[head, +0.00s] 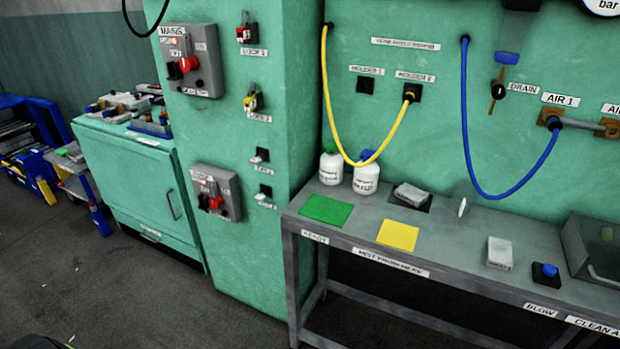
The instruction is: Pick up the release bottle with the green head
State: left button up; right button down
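The release bottle with the green head (330,165) is white with dark lettering and stands upright at the back of the grey bench, near the green cabinet's corner. A similar white bottle with a blue head (367,176) stands just to its right. A yellow hose hangs in a loop close to both bottles and crosses in front of the blue-headed one. Neither of my grippers shows in the head view.
The grey bench (365,225) carries a green mat (326,210), a yellow mat (398,235), a pale block (411,194), another block (499,252) and a blue button (545,272). The yellow hose (325,90) and blue hose (464,120) hang from the wall.

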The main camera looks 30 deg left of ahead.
aim_at(331, 165)
jog(key=k+j, duration=0.1)
jog(key=j, duration=0.4)
jog(key=k+j, duration=0.1)
jog(key=j, duration=0.4)
jog(key=k+j, duration=0.15)
jog(key=j, duration=0.3)
jog(key=u, duration=0.05)
